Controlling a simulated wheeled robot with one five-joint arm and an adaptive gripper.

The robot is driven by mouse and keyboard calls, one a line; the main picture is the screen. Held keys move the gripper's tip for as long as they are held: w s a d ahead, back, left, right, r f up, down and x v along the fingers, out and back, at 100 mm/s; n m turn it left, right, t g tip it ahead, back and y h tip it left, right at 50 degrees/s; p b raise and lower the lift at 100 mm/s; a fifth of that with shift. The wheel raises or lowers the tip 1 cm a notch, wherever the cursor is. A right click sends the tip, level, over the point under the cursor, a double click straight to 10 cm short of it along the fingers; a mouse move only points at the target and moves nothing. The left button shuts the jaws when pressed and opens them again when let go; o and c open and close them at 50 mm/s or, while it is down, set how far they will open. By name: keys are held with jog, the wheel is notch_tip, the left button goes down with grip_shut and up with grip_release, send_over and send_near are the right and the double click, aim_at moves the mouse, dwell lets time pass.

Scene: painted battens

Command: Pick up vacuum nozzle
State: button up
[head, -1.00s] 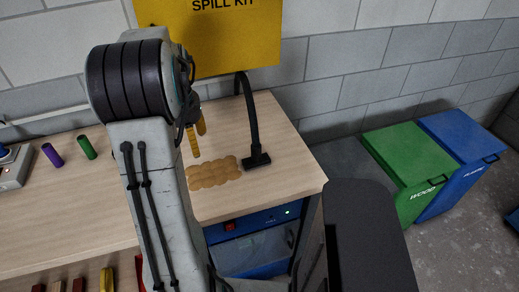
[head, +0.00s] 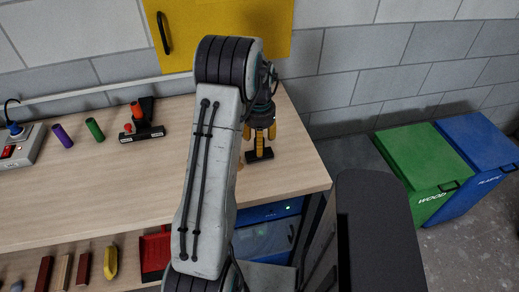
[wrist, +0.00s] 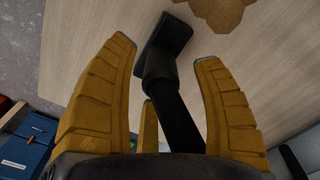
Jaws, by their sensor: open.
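The vacuum nozzle (head: 259,154) is black, with a wide flat head on the wood bench near its right edge. In the wrist view the nozzle head (wrist: 170,35) lies at the fingertips, and its black tube (wrist: 178,115) runs back between the fingers. My gripper (head: 260,133) is over the nozzle with yellow fingers pointing down. In the wrist view my gripper (wrist: 165,52) is open, one finger on each side of the tube, with visible gaps. A third finger (wrist: 149,128) shows beside the tube. My arm and gripper hide the upper tube in the head view.
A black tool with an orange handle (head: 142,132) and green and purple cylinders stand to the left on the bench (head: 110,185). Green (head: 418,165) and blue (head: 470,150) bins stand on the floor at right.

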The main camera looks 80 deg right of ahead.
aim_at(251, 156)
jog(key=shift+f, duration=1.4)
jog(key=shift+o, duration=0.2)
grip_shut()
